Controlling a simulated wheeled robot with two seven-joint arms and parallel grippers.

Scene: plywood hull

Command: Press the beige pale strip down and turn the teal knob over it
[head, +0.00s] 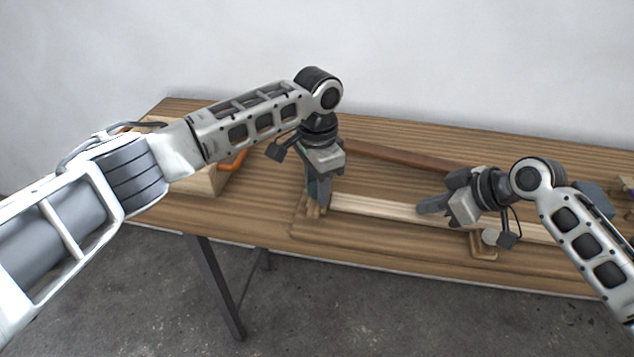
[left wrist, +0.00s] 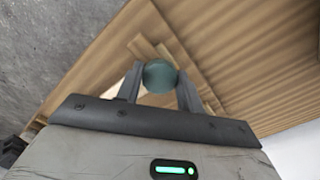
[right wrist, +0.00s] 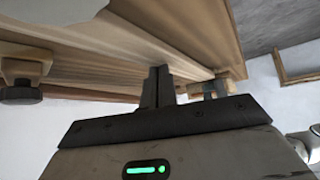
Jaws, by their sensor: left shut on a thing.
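The beige pale strip (head: 375,206) lies lengthwise along the near part of the wooden bench. My left gripper (head: 318,197) points down at the strip's left end. Its fingers are shut on the teal knob (left wrist: 160,75), which sits between the fingertips in the left wrist view. The fingers hide the knob in the head view. I cannot tell whether the tips touch the strip.
A long brown bar (head: 400,156) lies behind the strip. A wooden block (head: 207,182) and an orange handle (head: 236,161) are at the left.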

